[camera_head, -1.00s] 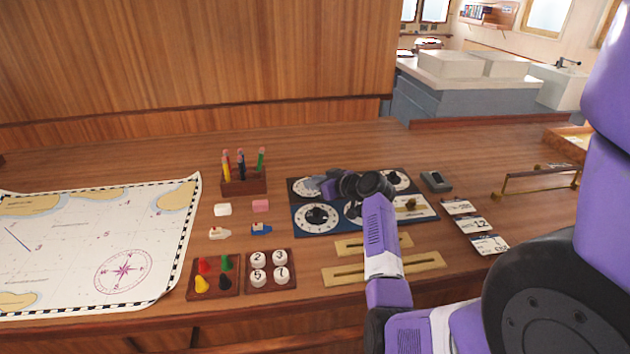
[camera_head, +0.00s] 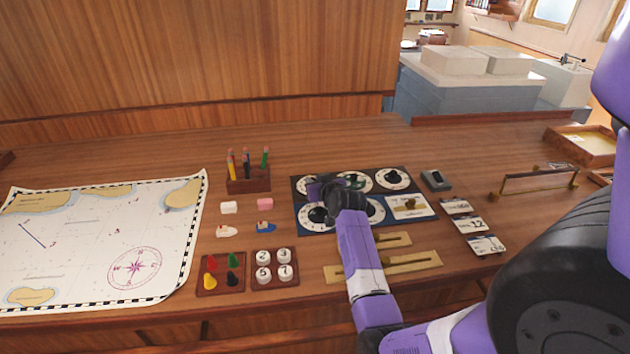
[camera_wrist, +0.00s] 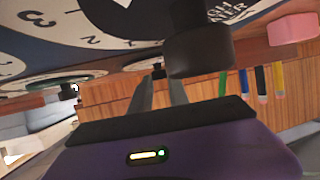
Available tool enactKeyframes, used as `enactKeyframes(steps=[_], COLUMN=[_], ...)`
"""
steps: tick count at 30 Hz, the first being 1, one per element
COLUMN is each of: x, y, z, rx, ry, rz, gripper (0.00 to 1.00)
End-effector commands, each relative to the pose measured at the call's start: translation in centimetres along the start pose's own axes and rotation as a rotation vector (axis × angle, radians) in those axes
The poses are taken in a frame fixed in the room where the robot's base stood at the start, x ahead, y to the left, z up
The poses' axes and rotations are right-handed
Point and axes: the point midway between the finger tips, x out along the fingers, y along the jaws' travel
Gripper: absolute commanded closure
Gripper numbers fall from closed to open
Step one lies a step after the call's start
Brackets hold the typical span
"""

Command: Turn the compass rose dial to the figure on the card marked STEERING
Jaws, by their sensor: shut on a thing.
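A dark blue panel (camera_head: 299,225) on the desk holds several white dials with black knobs. My gripper (camera_head: 314,188) is over its left part, closed around the dark knob (camera_wrist: 158,71) of what looks like the back left dial (camera_head: 299,182). My wrist hides much of that dial, and its figures cannot be read. In the wrist view, the front left dial (camera_wrist: 40,50) is close by, with a large black knob (camera_wrist: 200,45). I cannot tell which dial bears the compass rose. Three small cards (camera_head: 469,224) lie right of the panel; one shows 12, and STEERING is not legible on any.
A pencil rack (camera_head: 247,182), erasers (camera_head: 265,203) and small boat pieces stand left of the panel. Brass slide rails (camera_head: 400,262) lie in front. A chart (camera_head: 70,260) covers the left desk. A brass handle (camera_head: 540,180) and a tray (camera_head: 585,143) are at the right.

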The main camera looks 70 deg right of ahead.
Motion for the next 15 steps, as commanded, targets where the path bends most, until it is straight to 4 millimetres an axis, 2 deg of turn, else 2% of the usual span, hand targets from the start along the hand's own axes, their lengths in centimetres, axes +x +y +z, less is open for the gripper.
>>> enactKeyframes(steps=[6, 7, 9, 10, 15], x=[0.0, 0.0, 0.0, 0.0, 0.01], y=[0.04, 0.04, 0.04, 0.04, 0.02], z=[0.0, 0.0, 0.0, 0.0, 0.01], rx=[0.001, 0.001, 0.001, 0.0, 0.0], ry=[0.001, 0.001, 0.0, 0.0, 0.0], rz=[0.0, 0.0, 0.0, 0.0, -0.001], gripper=[1.0, 0.75, 0.61, 0.57, 0.57])
